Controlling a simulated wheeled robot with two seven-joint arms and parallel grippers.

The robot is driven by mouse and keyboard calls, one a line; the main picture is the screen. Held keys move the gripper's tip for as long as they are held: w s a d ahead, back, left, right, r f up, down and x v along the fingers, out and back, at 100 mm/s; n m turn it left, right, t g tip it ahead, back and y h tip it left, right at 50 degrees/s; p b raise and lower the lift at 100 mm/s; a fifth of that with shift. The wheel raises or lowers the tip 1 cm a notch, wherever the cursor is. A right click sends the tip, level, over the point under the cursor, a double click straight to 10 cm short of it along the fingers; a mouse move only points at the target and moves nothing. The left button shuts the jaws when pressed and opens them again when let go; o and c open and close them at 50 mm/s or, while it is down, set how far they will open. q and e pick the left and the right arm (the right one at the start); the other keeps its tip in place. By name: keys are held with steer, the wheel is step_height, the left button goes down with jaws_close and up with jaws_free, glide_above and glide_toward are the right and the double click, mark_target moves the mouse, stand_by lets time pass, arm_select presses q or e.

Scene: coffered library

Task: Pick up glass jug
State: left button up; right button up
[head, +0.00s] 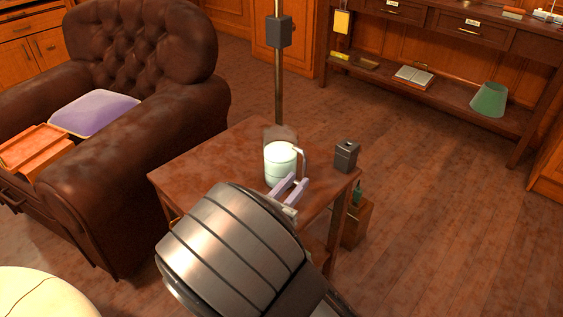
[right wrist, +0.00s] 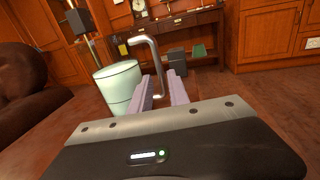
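The glass jug (head: 280,165), pale green-white with a curved handle, stands upright on the small wooden side table (head: 205,168). In the right wrist view the jug (right wrist: 117,88) is left of centre, with its handle (right wrist: 149,62) toward the fingers. My right gripper (head: 292,188) is at the near right side of the jug, low by its handle. Its two lavender fingers (right wrist: 164,88) are apart, with the lower handle showing between them, closer to the left finger. Contact cannot be told. My left gripper is not in view.
A dark box (head: 346,155) stands on the table right of the jug. A lamp pole (head: 279,80) rises behind. A brown leather armchair (head: 140,45) with a purple cushion (head: 95,113) is at left. Open floor (head: 440,190) lies to the right, before a console (head: 440,90).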

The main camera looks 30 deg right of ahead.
mark_target(303, 176)
steer(key=shift+b+x, duration=0.3)
steer(key=shift+x, duration=0.6)
steer(key=shift+w+d, duration=0.15)
steer(key=shift+d, duration=0.15)
steer(key=shift+d, duration=0.1)
steer(key=shift+w+d+f+b, duration=0.15)
steer(key=shift+d+b, duration=0.15)
steer(key=shift+b, duration=0.1)
steer(key=b+x, duration=0.2)
steer(key=x, duration=0.1)
steer(key=shift+w+d, duration=0.1)
steer(key=shift+d, duration=0.15)
steer(key=shift+w+d, duration=0.15)
steer(key=shift+d, duration=0.15)
steer(key=shift+c, duration=0.4)
jaws_close()
